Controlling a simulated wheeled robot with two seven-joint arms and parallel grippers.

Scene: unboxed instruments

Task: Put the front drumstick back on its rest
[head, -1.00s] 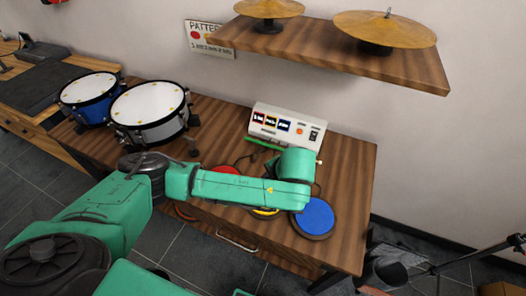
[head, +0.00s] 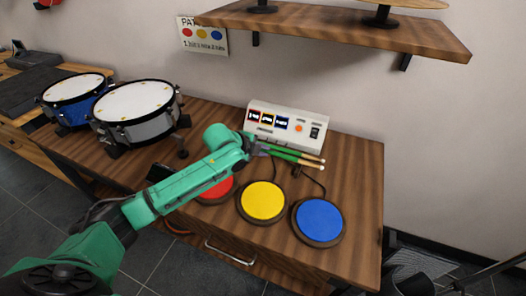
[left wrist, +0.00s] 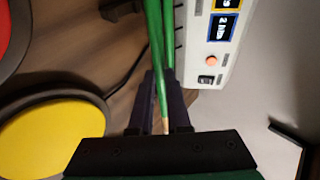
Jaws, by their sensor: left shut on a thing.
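Two green drumsticks with pale wooden tips lie side by side in front of the white control box. The front drumstick (head: 297,161) is nearer to me, and the back drumstick (head: 303,155) is close behind it. My left gripper (head: 263,149) is at the left part of the sticks, in front of the box. In the left wrist view, the gripper (left wrist: 158,112) is shut on the front drumstick (left wrist: 155,50), whose pale end shows between the fingers. The back drumstick (left wrist: 168,35) runs beside it. My right gripper is not in view.
The control box (head: 286,127) stands close behind the sticks. Red (head: 216,190), yellow (head: 263,201) and blue (head: 319,220) pads lie in front. Two drums (head: 136,102) stand left. A shelf (head: 340,27) with cymbals overhangs the back. The tabletop's right part is clear.

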